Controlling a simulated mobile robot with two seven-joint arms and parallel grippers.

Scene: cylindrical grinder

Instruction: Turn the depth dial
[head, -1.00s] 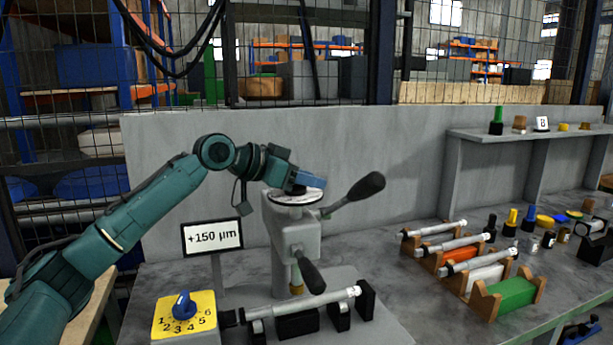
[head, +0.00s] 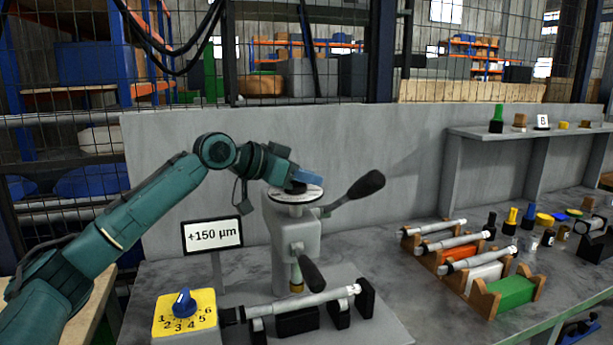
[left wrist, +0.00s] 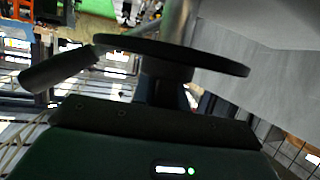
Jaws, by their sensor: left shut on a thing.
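The depth dial (head: 296,196) is a flat round disc with a pale, marked top face on the grey grinder head. In the left wrist view its dark disc (left wrist: 205,60) shows almost edge-on. My left gripper (head: 302,186) reaches down onto the top of the dial and is shut on its central hub (left wrist: 166,72). The fingertips are small and partly hidden in the head view. A sign (head: 212,235) beside the head reads +150 µm. My right gripper is not in view.
A black-knobbed lever (head: 355,193) sticks out right of the head, and another (head: 312,275) points forward. A yellow numbered selector (head: 200,320) stands front left. A workpiece (head: 310,300) lies below. Racked cylinders (head: 470,262) stand right. A grey wall (head: 400,150) closes the back.

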